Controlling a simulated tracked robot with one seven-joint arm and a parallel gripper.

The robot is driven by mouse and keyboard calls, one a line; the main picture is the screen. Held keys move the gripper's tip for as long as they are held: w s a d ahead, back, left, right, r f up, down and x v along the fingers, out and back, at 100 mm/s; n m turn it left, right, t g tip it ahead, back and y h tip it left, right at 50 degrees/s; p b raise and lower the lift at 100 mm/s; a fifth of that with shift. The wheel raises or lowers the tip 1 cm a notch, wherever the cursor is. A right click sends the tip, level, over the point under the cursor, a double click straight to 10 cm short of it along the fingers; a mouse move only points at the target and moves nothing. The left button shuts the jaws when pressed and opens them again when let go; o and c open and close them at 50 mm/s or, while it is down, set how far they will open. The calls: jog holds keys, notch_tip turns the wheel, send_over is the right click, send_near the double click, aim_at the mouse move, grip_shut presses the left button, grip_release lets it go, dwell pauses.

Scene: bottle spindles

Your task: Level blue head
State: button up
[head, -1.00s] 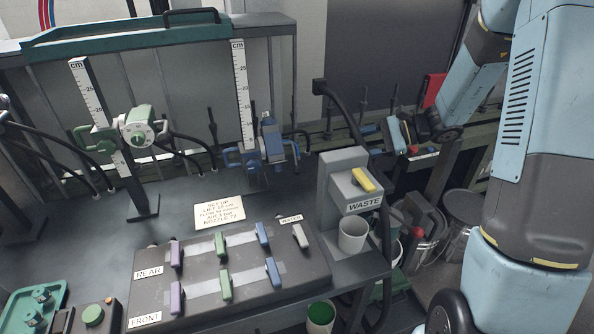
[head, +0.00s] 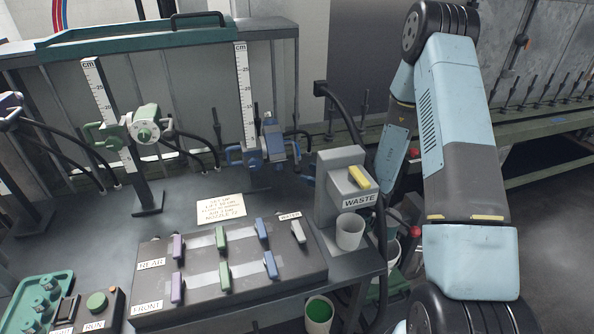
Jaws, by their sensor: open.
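The blue head (head: 273,143) is clamped beside the upright white cm scale (head: 244,95) in the middle of the bench. A blue clamp handle (head: 235,155) sticks out on its left. Its dial face does not show as the green head's does, and I cannot tell its exact tilt. Only blue and dark finger parts show, apart from each other. It is open, with nothing seen between the fingers. I cannot tell whether it touches the head.
The green head (head: 144,130) is on its own scale at left, with a purple head (head: 12,101) beyond. A switch panel (head: 200,290) with coloured levers stands in front. A black hose (head: 345,120) arches by the waste stand.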

aim_at(298, 169)
jog(key=x, duration=0.5)
jog(key=shift+w+a, duration=0.25)
jog(key=shift+a, duration=0.05)
grip_shut()
jog(key=shift+d, duration=0.1)
jog(key=shift+d, duration=0.1)
